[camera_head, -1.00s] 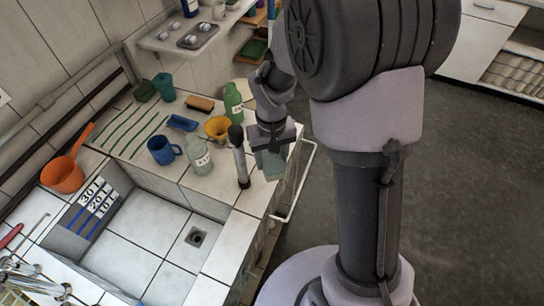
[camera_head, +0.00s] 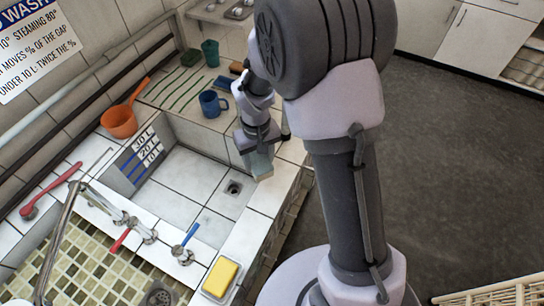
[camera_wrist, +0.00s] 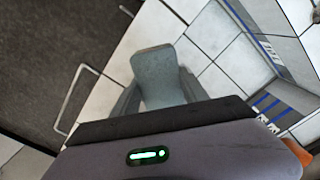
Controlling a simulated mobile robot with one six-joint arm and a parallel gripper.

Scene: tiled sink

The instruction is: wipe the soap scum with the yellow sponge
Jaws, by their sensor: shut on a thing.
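The yellow sponge (camera_head: 221,277) lies in a small dish on the tiled ledge at the bottom of the head view, well apart from my gripper. My gripper (camera_head: 258,160) is over the right rim of the sink basin, pointing down. It is shut on a grey-green block (camera_wrist: 158,72), which sits between the fingers in the wrist view and also shows in the head view (camera_head: 261,167). I cannot make out the soap scum clearly on the white tiles. My arm hides part of the counter.
The white-tiled basin (camera_head: 190,185) has a drain (camera_head: 233,188). An orange dipper (camera_head: 120,122), a blue mug (camera_head: 212,104) and a teal cup (camera_head: 210,53) stand behind. Taps (camera_head: 140,230) and a red brush (camera_head: 50,190) are at the left.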

